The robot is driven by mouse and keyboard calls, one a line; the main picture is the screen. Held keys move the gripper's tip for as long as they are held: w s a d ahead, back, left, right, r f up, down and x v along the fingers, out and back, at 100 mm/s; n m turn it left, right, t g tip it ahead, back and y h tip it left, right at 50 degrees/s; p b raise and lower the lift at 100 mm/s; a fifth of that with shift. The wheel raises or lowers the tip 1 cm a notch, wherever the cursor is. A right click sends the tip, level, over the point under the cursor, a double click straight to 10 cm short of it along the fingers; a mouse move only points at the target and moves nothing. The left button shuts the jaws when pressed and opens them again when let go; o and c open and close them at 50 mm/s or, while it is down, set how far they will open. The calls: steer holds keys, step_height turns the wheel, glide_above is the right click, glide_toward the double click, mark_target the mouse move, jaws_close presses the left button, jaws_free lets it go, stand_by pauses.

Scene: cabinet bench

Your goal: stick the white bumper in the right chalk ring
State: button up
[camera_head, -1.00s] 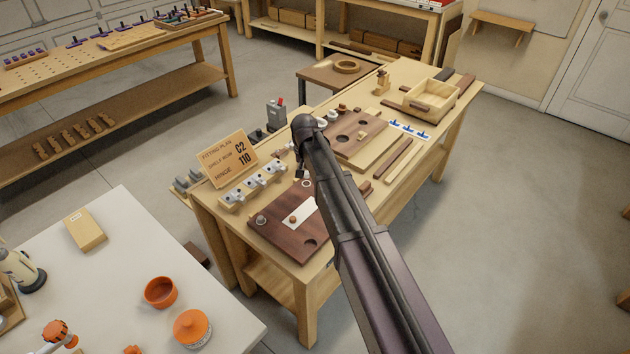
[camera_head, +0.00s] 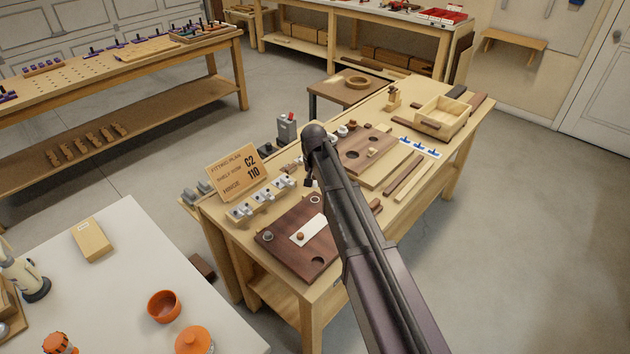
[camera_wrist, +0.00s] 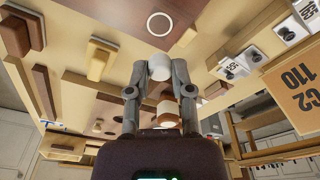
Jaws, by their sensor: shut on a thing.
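The white bumper (camera_wrist: 160,68) is between the fingertips of my gripper (camera_wrist: 160,76), which is shut on it. The right chalk ring (camera_wrist: 160,24) is a pale circle on the dark brown board, straight above the bumper in the wrist picture and apart from it. In the head view this ring (camera_head: 315,199) lies at the board's far corner, and my gripper (camera_head: 309,182) is close by it, partly hidden by my arm. The dark board (camera_head: 285,249) also bears a white card (camera_head: 316,224) with a brown knob (camera_head: 300,236) and a grey round piece (camera_head: 268,237) at its left corner.
A fitting-plan sign (camera_head: 238,172) and a row of grey hinges (camera_head: 262,199) stand left of the board. A second board with holes (camera_head: 354,155) and an open wooden box (camera_head: 440,117) lie farther along. A white table (camera_head: 120,270) stands at front left.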

mark_target(315, 199)
steer(key=shift+f+b, duration=2.55)
steer(key=shift+f, duration=0.2)
steer(key=shift+c, duration=0.2)
jaws_close()
steer(key=shift+f+b, duration=0.4)
steer(key=shift+s, duration=0.15)
stand_by(1.2)
stand_by(0.6)
steer(key=o, duration=0.8)
jaws_free()
